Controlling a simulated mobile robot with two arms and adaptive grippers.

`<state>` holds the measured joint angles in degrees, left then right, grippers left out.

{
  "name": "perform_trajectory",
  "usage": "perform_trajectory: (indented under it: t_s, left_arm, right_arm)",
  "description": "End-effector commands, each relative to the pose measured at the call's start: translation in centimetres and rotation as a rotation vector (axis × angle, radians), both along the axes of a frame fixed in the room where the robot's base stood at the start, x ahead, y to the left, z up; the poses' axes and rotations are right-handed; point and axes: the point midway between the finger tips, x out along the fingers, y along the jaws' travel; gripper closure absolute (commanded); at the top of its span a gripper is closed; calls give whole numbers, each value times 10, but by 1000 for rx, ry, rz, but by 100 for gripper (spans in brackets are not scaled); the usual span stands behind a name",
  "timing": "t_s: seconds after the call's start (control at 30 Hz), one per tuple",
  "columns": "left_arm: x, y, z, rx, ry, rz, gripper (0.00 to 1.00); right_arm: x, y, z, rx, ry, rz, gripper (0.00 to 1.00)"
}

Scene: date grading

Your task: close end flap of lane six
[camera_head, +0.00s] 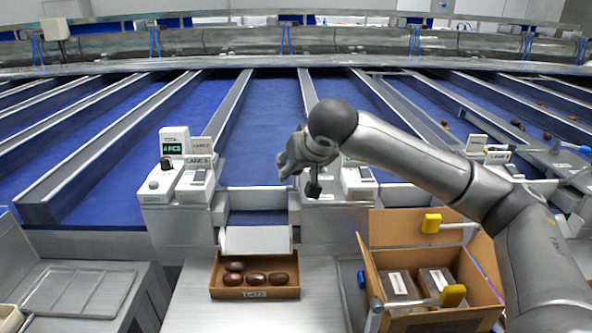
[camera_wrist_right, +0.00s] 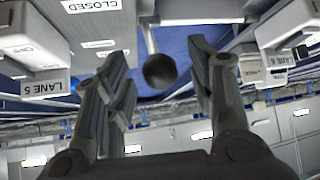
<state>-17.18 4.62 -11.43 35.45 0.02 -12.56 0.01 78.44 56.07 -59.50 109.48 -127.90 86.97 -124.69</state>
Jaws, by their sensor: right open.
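My right gripper (camera_head: 300,158) is above the right side of the date lane's end, its arm coming in from the right. In the right wrist view the gripper (camera_wrist_right: 157,60) is open, its fingers on either side of a black ball knob (camera_wrist_right: 160,71) on a metal rod. Gaps show between knob and fingers; I cannot tell the depth. A plate marked CLOSED (camera_wrist_right: 90,6) is beside the rod. In the head view the lane six label (camera_head: 198,161) is on the unit left of the blue lane (camera_head: 262,125). A pale sloping plate (camera_head: 257,240) sits below the lane mouth. My left gripper is not in view.
A brown tray (camera_head: 255,293) with several dates stands below the pale plate. An open carton (camera_head: 385,230) with packs stands to its right, under my right arm. A control box with a green display (camera_head: 173,148) stands left of the lane.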

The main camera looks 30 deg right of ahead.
Motion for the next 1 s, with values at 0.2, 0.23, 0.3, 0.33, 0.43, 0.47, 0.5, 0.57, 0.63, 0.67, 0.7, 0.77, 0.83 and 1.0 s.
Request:
perform_trajectory:
  t_s: [0.2,0.23,0.3,0.33,0.43,0.47,0.5,0.57,0.63,0.67,0.7,0.77,0.83,1.0]
  left_arm:
    - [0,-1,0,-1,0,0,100]
    - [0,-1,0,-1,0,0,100]
    - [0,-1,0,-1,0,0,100]
    - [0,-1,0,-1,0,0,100]
    - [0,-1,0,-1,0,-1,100]
    - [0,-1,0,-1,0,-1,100]
    - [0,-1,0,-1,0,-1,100]
    - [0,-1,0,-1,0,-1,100]
    - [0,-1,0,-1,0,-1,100]
    - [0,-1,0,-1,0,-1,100]
    - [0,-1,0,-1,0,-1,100]
    - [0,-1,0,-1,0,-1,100]
    - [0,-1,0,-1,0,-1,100]
    - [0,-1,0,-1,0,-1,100]
  right_arm:
    - [-34,6,35,-1,-4,2,49]
    - [-38,7,39,0,-3,2,49]
    - [-47,9,48,-1,-4,1,49]
    - [-51,9,51,0,-2,1,49]
    - [-60,11,60,-1,0,2,49]
    - [-62,11,62,-1,1,2,49]
    - [-64,12,64,0,1,1,49]
    - [-67,12,66,0,2,1,49]
    - [-68,12,67,-1,2,0,49]
    - [-69,12,68,0,2,1,49]
    - [-69,12,68,0,3,1,49]
    - [-69,12,67,0,3,1,49]
    - [-69,12,67,0,3,1,49]
    - [-68,12,67,0,3,1,49]
